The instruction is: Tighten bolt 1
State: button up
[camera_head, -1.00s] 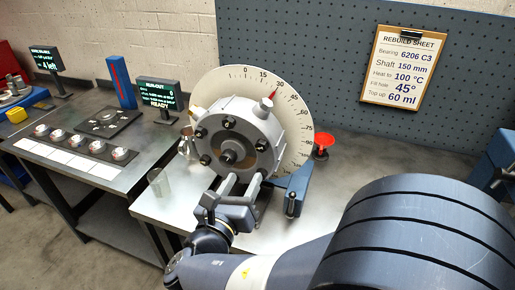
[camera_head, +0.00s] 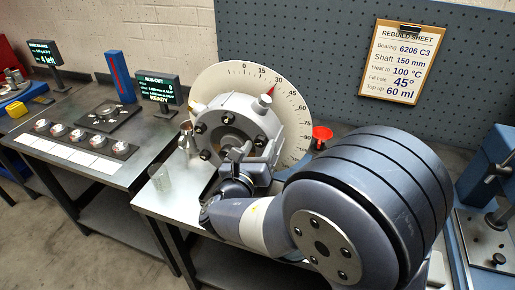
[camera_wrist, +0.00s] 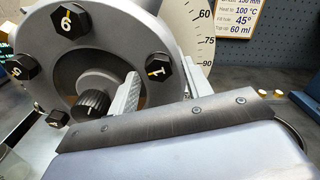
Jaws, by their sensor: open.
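Bolt 1 (camera_wrist: 157,67) is a black hex head with a yellow mark and a "1", on the right side of the grey round housing (camera_wrist: 105,40) in the wrist view. In the head view bolt 1 (camera_head: 260,140) shows on the right of the housing's face. My gripper (camera_head: 243,155) is open in front of the lower right of the face. One pale finger (camera_wrist: 127,98) shows left of and below bolt 1, apart from it in the picture; the other finger is not clear in the wrist view. The gap in depth cannot be told.
Bolt 6 (camera_wrist: 67,18), bolt 5 (camera_wrist: 21,66) and the dark shaft end (camera_wrist: 92,103) are close by. A white dial (camera_head: 290,100) stands behind the housing.

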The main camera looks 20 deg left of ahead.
jog(key=c, duration=1)
